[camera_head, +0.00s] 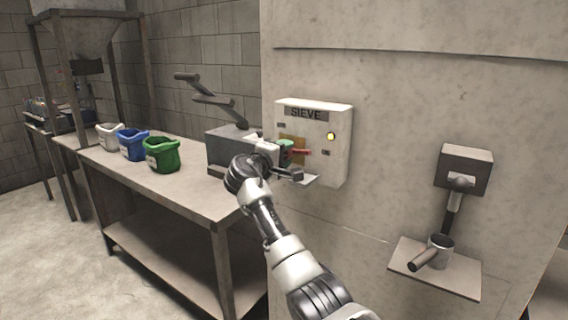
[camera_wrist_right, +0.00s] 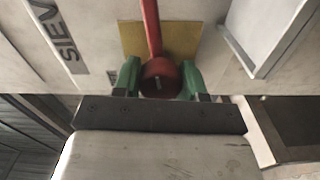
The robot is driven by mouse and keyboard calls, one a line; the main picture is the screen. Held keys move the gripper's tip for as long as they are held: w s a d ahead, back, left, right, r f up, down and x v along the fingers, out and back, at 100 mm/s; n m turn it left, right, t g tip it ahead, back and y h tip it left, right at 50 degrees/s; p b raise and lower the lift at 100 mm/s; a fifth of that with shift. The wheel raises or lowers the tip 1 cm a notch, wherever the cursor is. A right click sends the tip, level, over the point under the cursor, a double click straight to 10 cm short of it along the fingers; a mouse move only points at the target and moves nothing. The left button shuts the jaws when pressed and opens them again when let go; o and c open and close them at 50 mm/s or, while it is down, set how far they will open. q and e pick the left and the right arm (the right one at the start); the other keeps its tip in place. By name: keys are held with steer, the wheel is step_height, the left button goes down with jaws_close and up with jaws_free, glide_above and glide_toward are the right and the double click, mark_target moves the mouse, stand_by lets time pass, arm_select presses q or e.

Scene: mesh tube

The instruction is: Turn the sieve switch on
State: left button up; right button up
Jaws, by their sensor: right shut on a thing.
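The sieve switch box (camera_head: 340,165) is a pale panel on the wall with a dark SIEVE label and a round yellow light (camera_head: 330,136) that looks lit. Its red lever (camera_head: 302,152) points right in the head view. In the right wrist view the red lever (camera_wrist_right: 151,28) runs up from a round red hub, over a brass-coloured plate (camera_wrist_right: 186,42). My right gripper (camera_head: 286,149) is at the box. Its green fingers (camera_wrist_right: 160,80) are shut on the lever, one on each side of the hub. My left gripper is out of view.
A workbench (camera_head: 195,197) on the left holds white (camera_head: 110,137), blue (camera_head: 132,145) and green (camera_head: 161,155) containers and a grey lever device (camera_head: 222,143). A wall dispenser (camera_head: 465,170) with a metal cup (camera_head: 440,249) on a shelf stands at the right.

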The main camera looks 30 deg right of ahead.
steer(key=shift+f+m+b, duration=0.15)
steer(key=shift+m+b, duration=0.4)
steer(key=shift+m, duration=0.15)
steer(key=o, duration=0.9)
steer(key=shift+a, duration=0.1)
steer(key=b+v, duration=0.1)
steer(key=v, duration=0.9)
steer(key=shift+s+a, duration=0.15)
steer(key=shift+a, duration=0.2)
